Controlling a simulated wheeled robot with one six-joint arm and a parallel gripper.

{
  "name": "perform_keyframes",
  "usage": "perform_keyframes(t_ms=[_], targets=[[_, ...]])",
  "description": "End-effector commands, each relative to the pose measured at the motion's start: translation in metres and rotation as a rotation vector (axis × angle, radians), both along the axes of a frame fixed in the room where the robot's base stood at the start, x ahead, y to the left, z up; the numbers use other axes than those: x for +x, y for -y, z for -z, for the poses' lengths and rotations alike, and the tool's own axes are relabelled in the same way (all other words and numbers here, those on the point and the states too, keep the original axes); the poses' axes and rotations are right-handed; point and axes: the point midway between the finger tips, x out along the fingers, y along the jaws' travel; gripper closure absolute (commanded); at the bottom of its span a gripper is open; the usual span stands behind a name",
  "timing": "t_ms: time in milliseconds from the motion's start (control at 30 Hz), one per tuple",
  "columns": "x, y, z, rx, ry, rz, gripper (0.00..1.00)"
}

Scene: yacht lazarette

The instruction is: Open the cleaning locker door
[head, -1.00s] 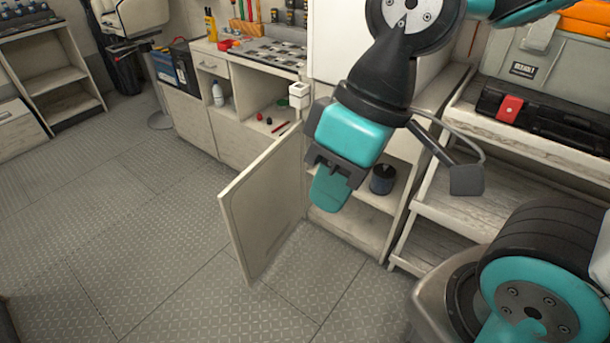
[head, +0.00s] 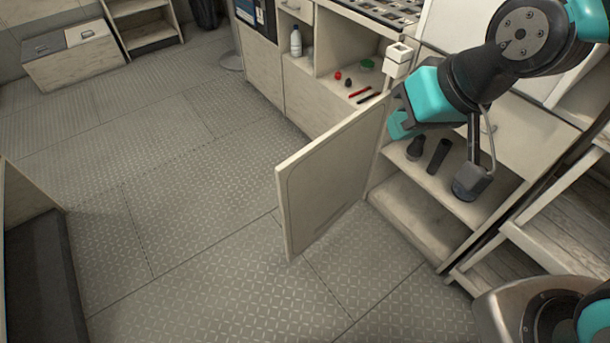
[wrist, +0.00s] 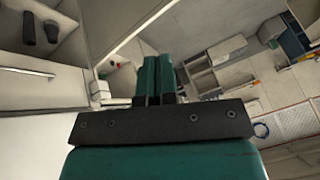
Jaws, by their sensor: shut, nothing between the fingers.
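The cleaning locker door (head: 330,182) stands swung wide open, out over the floor, in the head view. Behind it the locker (head: 420,215) shows its shelf and its bare lower space. My gripper (head: 394,130) is just beyond the top right end of the door, near its hinge side; whether it touches the door I cannot tell. In the wrist view my gripper (wrist: 159,62) is shut and empty, its two teal fingers side by side. A pale panel edge (wrist: 140,25) runs beyond the fingers there.
Dark items (head: 438,156) stand on the locker's shelf. A neighbouring open compartment (head: 345,65) holds small red, green and dark items. A white bottle (head: 296,41) stands further left. Slatted shelves (head: 560,235) stand at the right. The patterned floor (head: 180,220) left of the door is clear.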

Motion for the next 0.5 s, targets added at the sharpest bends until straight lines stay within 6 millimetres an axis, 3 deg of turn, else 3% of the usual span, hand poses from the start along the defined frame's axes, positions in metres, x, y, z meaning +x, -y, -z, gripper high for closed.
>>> perform_keyframes(t_ms=[33,100,300,400,500], targets=[[0.022,0.003,0.056,-0.003,0.054,0.070,1.00],[0.054,0.010,0.097,-0.003,0.173,0.162,1.00],[0.117,0.026,0.194,0.011,0.548,0.260,1.00],[0.130,0.022,0.234,0.049,0.733,0.208,1.00],[0.129,0.009,0.269,0.117,0.879,0.105,1.00]])
